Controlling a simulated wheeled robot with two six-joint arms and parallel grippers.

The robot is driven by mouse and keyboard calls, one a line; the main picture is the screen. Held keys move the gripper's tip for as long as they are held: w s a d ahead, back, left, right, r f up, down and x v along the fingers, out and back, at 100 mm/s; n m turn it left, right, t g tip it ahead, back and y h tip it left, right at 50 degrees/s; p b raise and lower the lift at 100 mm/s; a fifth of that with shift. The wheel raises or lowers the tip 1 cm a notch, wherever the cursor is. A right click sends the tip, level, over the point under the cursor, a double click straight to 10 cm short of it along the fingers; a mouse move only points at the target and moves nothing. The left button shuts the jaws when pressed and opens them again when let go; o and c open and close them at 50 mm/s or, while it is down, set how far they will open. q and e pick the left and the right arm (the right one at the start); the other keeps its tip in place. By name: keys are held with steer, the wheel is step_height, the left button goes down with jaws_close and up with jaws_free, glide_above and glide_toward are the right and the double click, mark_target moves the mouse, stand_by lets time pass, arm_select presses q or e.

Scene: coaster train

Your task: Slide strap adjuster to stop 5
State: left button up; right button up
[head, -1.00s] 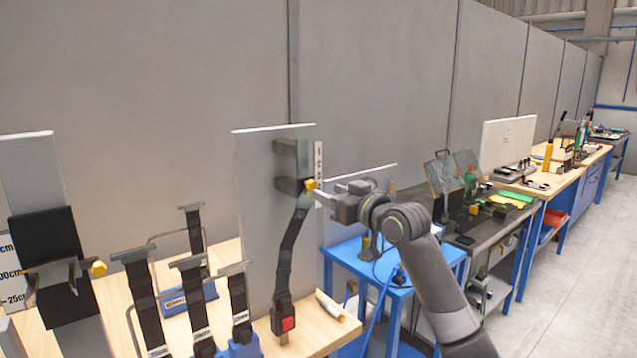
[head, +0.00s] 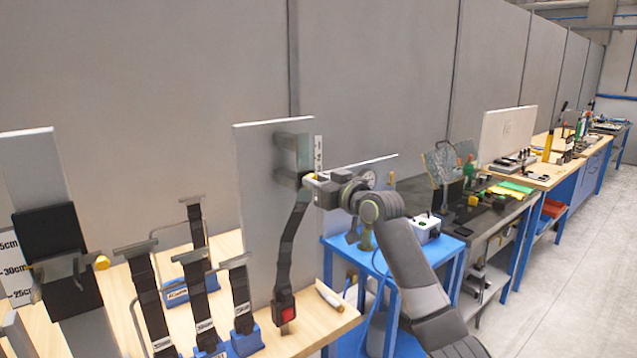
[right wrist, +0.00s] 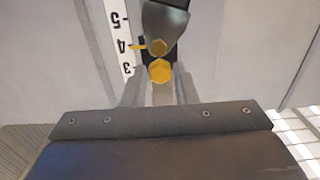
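The strap adjuster is a dark slider on the black strap (head: 292,235), which runs down a grey upright panel (head: 258,220) to a red-buttoned buckle (head: 284,310). Its yellow knob (head: 309,178) sits beside a narrow white number scale (head: 318,155). My right gripper (head: 317,183) is at the knob. Its fingers stand on either side of the yellow hexagonal knob (right wrist: 160,71), with a visible gap between them. My left gripper is out of view.
Several strap stands (head: 200,300) occupy the wooden bench left of the panel. A second panel with a black block (head: 48,232) and a yellow knob (head: 102,262) stands at far left. A blue table (head: 385,262) with a white box (head: 426,229) stands behind my right arm.

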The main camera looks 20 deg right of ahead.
jaws_close()
step_height(320, 180, down, 3)
steer(key=shift+b, duration=0.8)
steer(key=o, duration=0.5)
jaws_free()
steer(key=shift+r, duration=0.1)
